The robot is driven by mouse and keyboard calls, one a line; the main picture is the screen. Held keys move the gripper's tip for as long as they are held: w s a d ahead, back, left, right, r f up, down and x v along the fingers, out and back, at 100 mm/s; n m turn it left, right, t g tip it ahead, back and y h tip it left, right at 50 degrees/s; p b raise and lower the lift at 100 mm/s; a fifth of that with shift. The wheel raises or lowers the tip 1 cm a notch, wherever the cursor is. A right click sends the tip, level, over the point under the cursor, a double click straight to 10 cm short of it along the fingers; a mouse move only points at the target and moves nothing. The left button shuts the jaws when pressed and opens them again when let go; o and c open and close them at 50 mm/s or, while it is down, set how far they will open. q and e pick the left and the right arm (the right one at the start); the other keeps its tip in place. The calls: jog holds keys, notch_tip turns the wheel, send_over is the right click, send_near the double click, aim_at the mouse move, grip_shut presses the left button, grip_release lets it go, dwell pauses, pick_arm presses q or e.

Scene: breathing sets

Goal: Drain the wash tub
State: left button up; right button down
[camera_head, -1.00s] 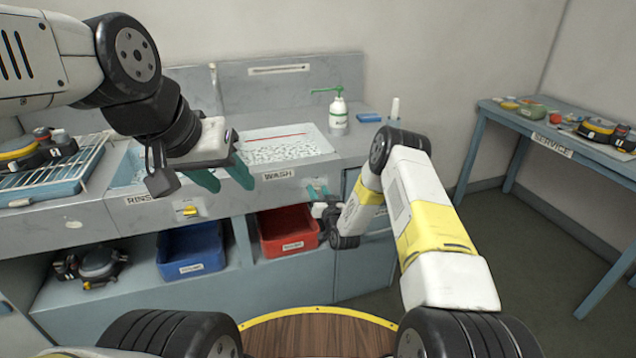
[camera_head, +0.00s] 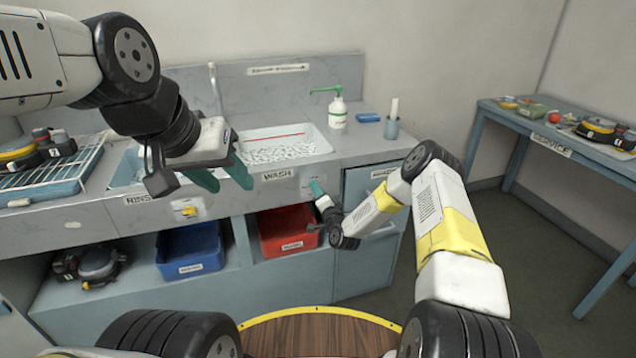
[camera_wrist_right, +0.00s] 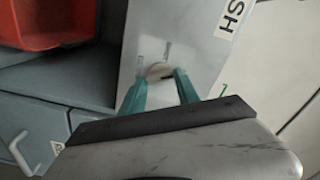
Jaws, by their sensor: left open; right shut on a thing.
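The wash tub (camera_head: 262,153) is a white basin in the counter, with pale foamy contents and a red line along its back wall. The WASH label (camera_head: 278,175) is on the counter front below it. My right gripper (camera_head: 316,186) is at the panel right of that label. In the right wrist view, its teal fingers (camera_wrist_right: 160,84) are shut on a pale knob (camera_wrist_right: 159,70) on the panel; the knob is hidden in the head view. My left gripper (camera_head: 226,178) is open and empty, above the counter's front edge between the two tubs.
A yellow knob (camera_head: 187,210) is on the rinse side. A blue bin (camera_head: 190,252) and red bin (camera_head: 287,235) sit on the shelf below. A service table (camera_head: 553,139) is at right.

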jog(key=shift+m, duration=0.4)
jog(key=c, duration=0.9)
grip_release()
jog(key=shift+s+d, duration=0.1)
jog(key=v, duration=0.7)
jog(key=shift+s, duration=0.3)
jog(key=shift+r, duration=0.1)
